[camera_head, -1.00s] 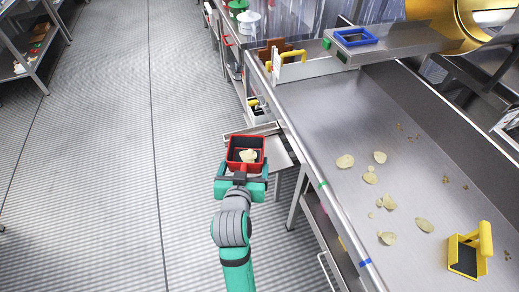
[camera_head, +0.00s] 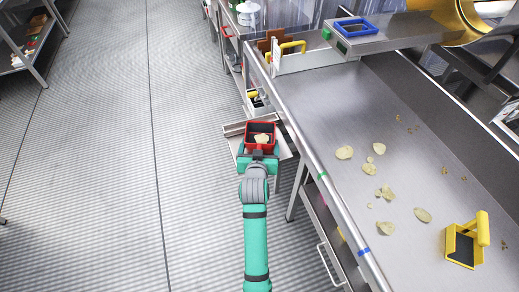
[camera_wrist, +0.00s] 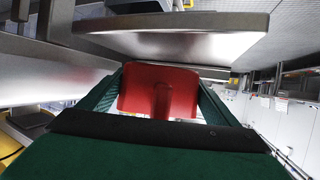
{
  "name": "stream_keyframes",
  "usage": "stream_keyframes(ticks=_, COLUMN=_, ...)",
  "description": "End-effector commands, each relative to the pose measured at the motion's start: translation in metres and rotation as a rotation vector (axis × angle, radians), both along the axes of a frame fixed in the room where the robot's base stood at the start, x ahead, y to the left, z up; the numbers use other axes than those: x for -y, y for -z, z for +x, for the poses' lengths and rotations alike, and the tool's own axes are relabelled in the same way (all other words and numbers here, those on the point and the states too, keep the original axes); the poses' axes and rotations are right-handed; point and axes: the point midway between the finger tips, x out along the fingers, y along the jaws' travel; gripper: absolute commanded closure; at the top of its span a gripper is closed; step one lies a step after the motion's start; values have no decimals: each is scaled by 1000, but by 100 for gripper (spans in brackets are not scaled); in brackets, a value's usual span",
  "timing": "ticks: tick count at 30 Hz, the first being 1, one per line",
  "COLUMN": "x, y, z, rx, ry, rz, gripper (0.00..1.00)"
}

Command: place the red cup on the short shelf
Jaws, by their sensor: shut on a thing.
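The red cup (camera_head: 271,147) is square and open-topped, with a dark inside and pale chips in it. My gripper (camera_head: 258,157) is shut on the cup. In the wrist view the cup's red side (camera_wrist: 150,80) shows between the two green fingers of my gripper (camera_wrist: 158,95). The short shelf (camera_head: 233,129) is a small metal tray-like shelf at the left side of the long steel table. In the head view the cup overlaps the shelf; I cannot tell whether it touches it. A metal plate edge (camera_wrist: 180,22) shows close above the cup in the wrist view.
The long steel table (camera_head: 330,110) stands to the right, with loose chips and a yellow scoop (camera_head: 465,245) on it. The floor (camera_head: 110,180) to the left is clear.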

Motion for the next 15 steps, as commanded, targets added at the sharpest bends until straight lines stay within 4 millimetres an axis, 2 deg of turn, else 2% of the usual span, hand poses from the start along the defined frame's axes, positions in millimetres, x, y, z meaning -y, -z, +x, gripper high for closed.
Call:
stream_keyframes(ticks=1, x=-1, y=10, z=-1, rx=-5, ry=0, rz=0, gripper=39)
stream_keyframes(ticks=5, x=-1, y=24, z=-1, rx=-3, ry=-1, rz=1, gripper=39)
stream_keyframes(ticks=15, x=-1, y=27, z=-1, rx=-2, ry=-1, rz=1, gripper=39)
